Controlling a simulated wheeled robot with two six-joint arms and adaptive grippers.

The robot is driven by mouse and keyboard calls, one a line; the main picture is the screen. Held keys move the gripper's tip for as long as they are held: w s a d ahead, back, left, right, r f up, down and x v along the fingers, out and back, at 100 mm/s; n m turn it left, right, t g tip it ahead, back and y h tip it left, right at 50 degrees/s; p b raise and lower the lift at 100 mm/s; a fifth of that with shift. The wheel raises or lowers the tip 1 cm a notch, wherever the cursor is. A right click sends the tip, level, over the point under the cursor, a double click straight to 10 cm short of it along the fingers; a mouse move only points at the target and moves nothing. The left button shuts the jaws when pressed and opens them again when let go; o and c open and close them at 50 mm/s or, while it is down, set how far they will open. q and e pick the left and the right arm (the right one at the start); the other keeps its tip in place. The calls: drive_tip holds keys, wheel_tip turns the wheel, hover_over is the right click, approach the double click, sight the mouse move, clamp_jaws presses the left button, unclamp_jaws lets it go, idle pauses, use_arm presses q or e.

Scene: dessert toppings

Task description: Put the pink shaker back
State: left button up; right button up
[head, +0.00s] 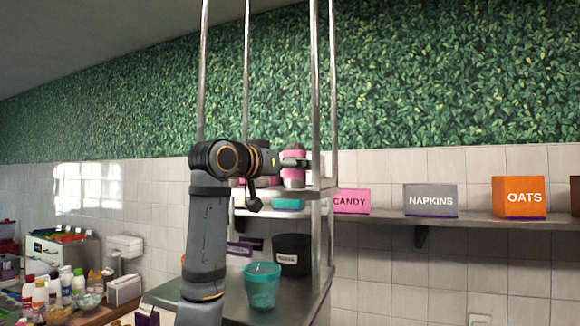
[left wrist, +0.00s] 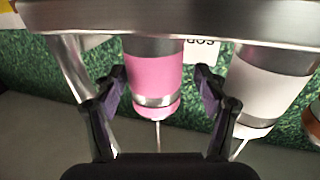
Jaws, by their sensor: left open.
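The pink shaker (head: 292,174) stands upright on the metal shelf (head: 322,188) of the rack in the head view. The left wrist view is upside down; there the pink shaker (left wrist: 154,76) sits between the two fingers of my left gripper (left wrist: 160,95), with its base at the shelf edge (left wrist: 200,14). The fingers are open, with a visible gap on each side of it. In the head view my left gripper (head: 297,163) is level with the shaker's upper part. My right gripper is in neither view.
A white shaker (left wrist: 265,88) stands close beside the pink one, near one finger. Below the shelf are a teal cup (head: 262,287) and a black container (head: 291,254). Vertical rack posts (head: 316,90) flank the shelf. Candy (head: 351,201), napkins (head: 431,200) and oats (head: 519,197) boxes sit on the wall shelf.

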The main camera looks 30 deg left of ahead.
use_arm(q)
drive_tip(key=shift+r, duration=0.3)
drive_tip(key=s+b, duration=0.5)
drive_tip(key=s, duration=0.7)
drive_tip(key=shift+a, duration=0.1)
drive_tip(key=shift+s, duration=0.1)
